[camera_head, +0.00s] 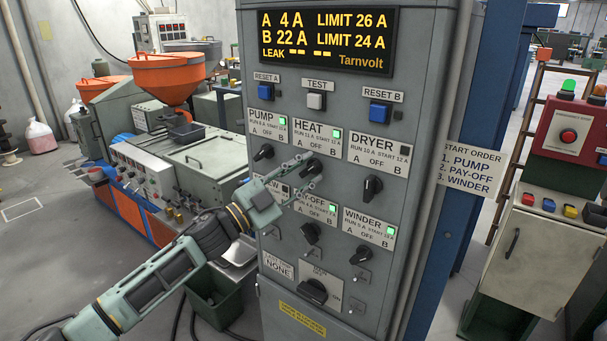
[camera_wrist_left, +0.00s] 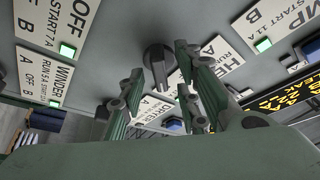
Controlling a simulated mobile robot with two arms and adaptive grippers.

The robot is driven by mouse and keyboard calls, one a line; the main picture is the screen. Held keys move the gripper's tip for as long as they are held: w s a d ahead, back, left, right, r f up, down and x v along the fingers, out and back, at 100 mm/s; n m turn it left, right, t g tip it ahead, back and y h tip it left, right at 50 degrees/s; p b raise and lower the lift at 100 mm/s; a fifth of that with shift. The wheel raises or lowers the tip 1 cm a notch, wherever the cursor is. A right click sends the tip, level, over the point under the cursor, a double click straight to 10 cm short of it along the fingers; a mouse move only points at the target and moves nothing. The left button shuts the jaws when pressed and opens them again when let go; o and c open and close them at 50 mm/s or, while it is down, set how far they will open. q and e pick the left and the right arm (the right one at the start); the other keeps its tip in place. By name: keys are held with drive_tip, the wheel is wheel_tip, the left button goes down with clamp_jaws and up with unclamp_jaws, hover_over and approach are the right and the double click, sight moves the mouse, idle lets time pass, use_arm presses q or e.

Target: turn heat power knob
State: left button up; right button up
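The HEAT knob (camera_head: 310,166) is a black rotary knob under the HEAT label (camera_head: 316,137) on the grey panel, partly hidden by my left gripper. The label carries a lit green lamp and the marks A, OFF and B. My left gripper (camera_head: 308,171) is at this knob, with its fingers apart. In the left wrist view the dark knob (camera_wrist_left: 157,62) shows at the gap between the fingertips (camera_wrist_left: 163,66), with space visible beside it. Contact cannot be told. The knob's exact setting is unclear. My right gripper is out of view.
The PUMP knob (camera_head: 264,152), DRYER knob (camera_head: 372,188), PAY-OFF knob (camera_head: 311,233) and WINDER knob (camera_head: 361,255) are close around. The display (camera_head: 328,40) reads A 4 A and B 22 A. RESET and TEST buttons (camera_head: 315,101) sit above.

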use_arm(q)
drive_tip(key=v, duration=1.2)
